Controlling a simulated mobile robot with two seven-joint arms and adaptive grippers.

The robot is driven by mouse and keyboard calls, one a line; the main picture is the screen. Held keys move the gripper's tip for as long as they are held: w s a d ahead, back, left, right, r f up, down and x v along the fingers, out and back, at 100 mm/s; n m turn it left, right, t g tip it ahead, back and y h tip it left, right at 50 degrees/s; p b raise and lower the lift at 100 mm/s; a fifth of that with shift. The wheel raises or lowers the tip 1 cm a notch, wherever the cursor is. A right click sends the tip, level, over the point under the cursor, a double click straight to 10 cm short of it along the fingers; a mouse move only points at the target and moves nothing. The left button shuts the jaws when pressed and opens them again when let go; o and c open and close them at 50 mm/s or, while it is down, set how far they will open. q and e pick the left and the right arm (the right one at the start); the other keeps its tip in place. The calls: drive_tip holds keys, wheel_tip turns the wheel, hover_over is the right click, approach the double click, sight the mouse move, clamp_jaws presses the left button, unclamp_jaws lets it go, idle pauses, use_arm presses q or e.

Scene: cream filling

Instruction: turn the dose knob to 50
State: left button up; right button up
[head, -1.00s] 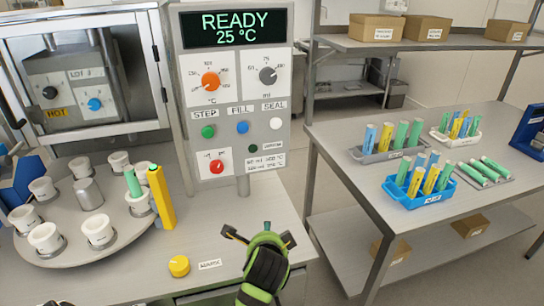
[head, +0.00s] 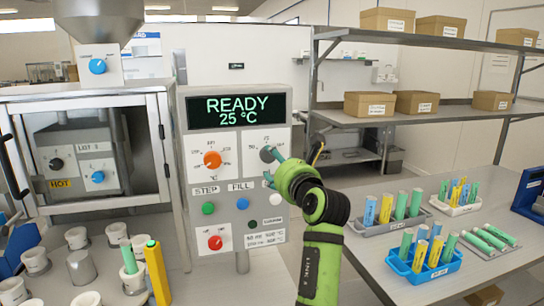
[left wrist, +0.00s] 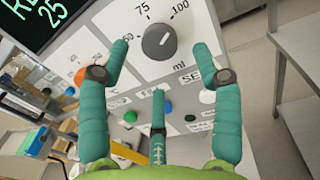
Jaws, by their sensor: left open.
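The dose knob is the dark grey knob (head: 267,154) at the upper right of the control panel. In the left wrist view the knob (left wrist: 159,41) shows large, with marks 50, 75 and 100 around it and "ml" below. Its white line appears to point up and right, between 75 and 100. Contact cannot be told. My right gripper is not in view.
An orange knob (head: 212,160) is left of the dose knob. Green, blue and white buttons and a red knob (head: 215,242) are below. The display (head: 236,110) reads READY 25 °C. A table with tube racks (head: 425,262) stands at the right.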

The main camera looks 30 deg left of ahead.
sight(269, 156)
use_arm(q)
drive_tip(key=p+x, duration=0.1)
drive_tip(key=x, duration=0.3)
drive_tip(key=shift+a, duration=0.1)
drive_tip(key=c, duration=1.1)
drive_tip(key=shift+c, duration=0.2)
